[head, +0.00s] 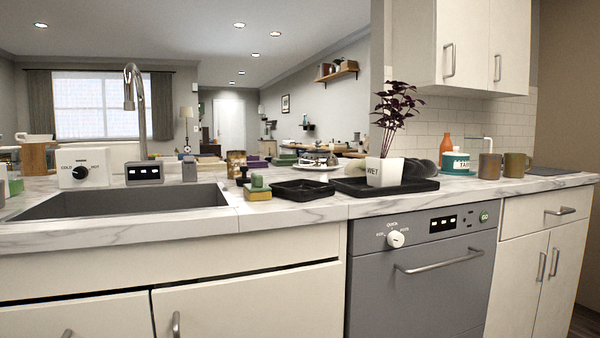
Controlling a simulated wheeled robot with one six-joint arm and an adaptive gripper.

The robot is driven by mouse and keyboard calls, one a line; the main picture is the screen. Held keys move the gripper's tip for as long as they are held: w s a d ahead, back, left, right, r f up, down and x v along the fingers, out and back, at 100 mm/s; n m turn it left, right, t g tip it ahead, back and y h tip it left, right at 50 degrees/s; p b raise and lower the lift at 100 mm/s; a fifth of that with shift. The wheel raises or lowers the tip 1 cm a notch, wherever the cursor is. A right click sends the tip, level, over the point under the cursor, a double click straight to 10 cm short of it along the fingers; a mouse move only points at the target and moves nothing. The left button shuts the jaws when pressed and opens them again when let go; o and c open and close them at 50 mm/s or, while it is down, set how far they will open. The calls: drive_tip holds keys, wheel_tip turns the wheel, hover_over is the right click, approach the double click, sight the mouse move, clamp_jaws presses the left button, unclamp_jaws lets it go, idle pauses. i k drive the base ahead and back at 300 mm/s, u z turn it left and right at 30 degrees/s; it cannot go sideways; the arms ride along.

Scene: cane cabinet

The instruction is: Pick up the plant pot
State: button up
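The plant pot (384,171) is white, marked "WET", and stands upright near the front of the marble counter. A dark purple leafy plant (397,105) grows out of it. My gripper is not in view.
A sink (120,203) with a tall faucet (135,110) is at the left. A smaller black tray (302,189) and a green and yellow block (257,188) lie left of the pot. Mugs (490,166), a teal container (455,163) and an orange bottle (445,144) stand right. A dishwasher (420,275) is below.

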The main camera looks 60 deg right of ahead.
sight(384, 170)
drive_tip(key=u, duration=0.75)
drive_tip(key=k, duration=1.05)
drive_tip(key=z, duration=0.65)
